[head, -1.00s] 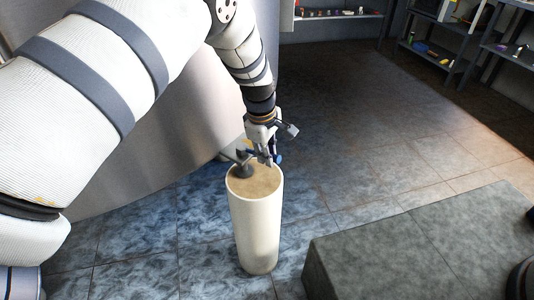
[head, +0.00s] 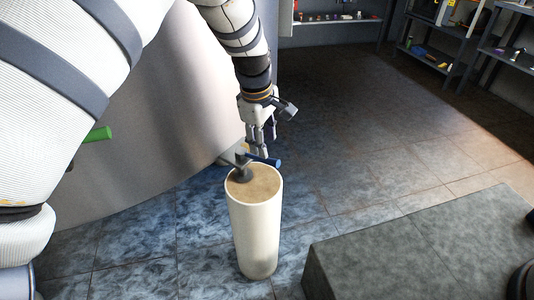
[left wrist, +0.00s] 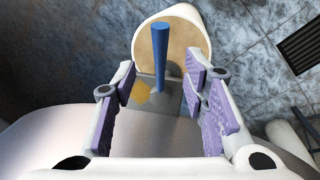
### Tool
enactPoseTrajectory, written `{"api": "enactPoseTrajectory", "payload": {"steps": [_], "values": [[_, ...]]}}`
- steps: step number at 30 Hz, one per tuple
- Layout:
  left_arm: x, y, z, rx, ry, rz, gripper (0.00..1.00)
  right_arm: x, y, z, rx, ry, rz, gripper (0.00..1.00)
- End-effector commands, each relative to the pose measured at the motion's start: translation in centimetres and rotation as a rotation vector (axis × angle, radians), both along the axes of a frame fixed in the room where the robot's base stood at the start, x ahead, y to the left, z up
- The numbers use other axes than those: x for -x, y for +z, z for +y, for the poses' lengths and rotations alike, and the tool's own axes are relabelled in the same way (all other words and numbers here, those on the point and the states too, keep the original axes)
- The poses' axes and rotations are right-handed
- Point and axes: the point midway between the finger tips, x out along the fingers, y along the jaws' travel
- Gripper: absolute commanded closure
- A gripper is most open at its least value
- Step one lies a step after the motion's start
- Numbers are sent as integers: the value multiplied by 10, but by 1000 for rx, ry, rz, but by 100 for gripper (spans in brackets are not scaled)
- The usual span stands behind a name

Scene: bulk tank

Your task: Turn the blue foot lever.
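The blue foot lever (head: 264,161) sticks out sideways from a grey metal fitting (head: 241,174) just above the top of a cream cylindrical post. In the left wrist view the blue lever (left wrist: 160,50) runs up the middle of the picture. My left gripper (head: 260,148) points down just above the lever in the head view. In the left wrist view its purple-padded fingers (left wrist: 162,86) are spread apart, one on each side of the lever's line, with gaps to both. It holds nothing. My right gripper is not in view.
The cream post (head: 255,230) stands on the tiled floor beside the large curved metal tank (head: 150,140). A green handle (head: 97,134) shows at the left, partly hidden by my arm. A grey block (head: 420,250) fills the lower right. Shelves (head: 440,55) stand behind; the middle floor is clear.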

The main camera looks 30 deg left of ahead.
Motion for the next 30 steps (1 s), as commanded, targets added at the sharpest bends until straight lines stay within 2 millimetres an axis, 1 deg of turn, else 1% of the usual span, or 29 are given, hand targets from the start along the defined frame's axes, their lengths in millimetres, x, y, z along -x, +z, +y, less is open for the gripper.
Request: {"api": "enactPoseTrajectory", "payload": {"steps": [1,3,7,11,22,23,25,26,27,29,30], "values": [[2,13,0,-2,-1,-4,60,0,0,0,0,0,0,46],[5,27,0,-1,0,-2,60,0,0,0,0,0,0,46],[8,42,0,0,0,0,60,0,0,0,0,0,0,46],[10,47,0,-1,0,1,60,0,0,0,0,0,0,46],[11,44,0,-2,-5,4,60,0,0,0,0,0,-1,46],[14,39,-1,-7,-16,12,60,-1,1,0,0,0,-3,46],[31,13,-2,-34,-81,47,60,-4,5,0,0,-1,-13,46],[44,-4,-3,-52,-129,70,60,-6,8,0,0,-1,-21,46],[65,-30,-5,-77,-211,106,60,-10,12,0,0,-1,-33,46],[108,-70,-9,-114,-366,166,60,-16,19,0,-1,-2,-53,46],[140,-93,-14,-131,-481,204,60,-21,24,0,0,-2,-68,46]]}}
